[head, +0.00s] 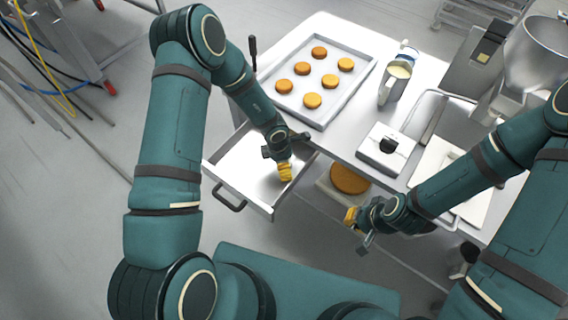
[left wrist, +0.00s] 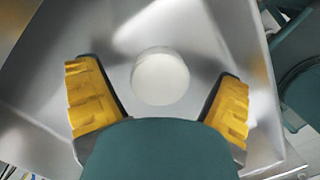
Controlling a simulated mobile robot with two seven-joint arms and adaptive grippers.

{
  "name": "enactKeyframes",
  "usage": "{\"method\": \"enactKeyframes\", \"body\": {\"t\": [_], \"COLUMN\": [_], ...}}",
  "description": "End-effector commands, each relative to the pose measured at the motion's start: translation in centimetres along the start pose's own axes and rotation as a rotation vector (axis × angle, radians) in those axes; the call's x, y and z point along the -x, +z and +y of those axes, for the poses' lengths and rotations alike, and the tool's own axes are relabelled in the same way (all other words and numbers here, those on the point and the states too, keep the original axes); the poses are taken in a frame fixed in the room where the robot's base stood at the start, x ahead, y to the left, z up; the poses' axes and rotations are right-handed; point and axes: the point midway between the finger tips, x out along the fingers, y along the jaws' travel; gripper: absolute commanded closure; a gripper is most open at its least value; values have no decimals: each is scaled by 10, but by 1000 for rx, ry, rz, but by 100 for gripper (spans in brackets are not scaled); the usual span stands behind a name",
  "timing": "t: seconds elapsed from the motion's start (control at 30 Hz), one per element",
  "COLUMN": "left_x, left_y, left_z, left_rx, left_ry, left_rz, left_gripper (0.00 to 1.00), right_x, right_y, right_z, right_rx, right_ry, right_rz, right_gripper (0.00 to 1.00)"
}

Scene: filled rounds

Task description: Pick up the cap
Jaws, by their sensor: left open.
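The cap (left wrist: 160,76) is a white round disc lying on the metal floor of the open drawer (head: 231,165). In the left wrist view it sits between and beyond the yellow fingers of my left gripper (left wrist: 158,105), not touching either. In the head view my left gripper (head: 285,172) reaches down into the drawer, and I cannot make out the cap there. My left gripper is open and empty. My right gripper (head: 352,216) hangs in front of the table, away from the drawer; its opening is too small to judge.
A baking tray (head: 322,118) with several golden rounds stands on the table above the drawer. A metal jug (head: 393,86) and a white box with a black knob (head: 386,150) stand right of it. A large brown round (head: 349,179) lies below, right of the drawer.

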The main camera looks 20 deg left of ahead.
Motion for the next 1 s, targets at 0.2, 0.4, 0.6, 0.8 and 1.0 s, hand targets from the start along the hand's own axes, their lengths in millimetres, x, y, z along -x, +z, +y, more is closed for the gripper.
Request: {"method": "enactKeyframes", "body": {"t": [0.2,0.4,0.6,0.8,1.0], "left_x": [1,1,1,22,63], "left_y": [0,0,0,4,9], "left_z": [0,0,0,1,1], "left_rx": [0,0,0,1,2], "left_ry": [0,0,0,2,2], "left_rz": [0,-1,-1,-3,-3], "left_gripper": [38,70,70,71,71], "right_x": [0,0,1,7,19], "right_y": [0,0,0,-3,-8], "right_z": [0,0,0,-3,-7], "right_rx": [0,0,0,-2,-5], "right_ry": [0,0,0,1,2], "right_rz": [0,0,0,5,16], "right_gripper": [100,100,100,100,100]}}
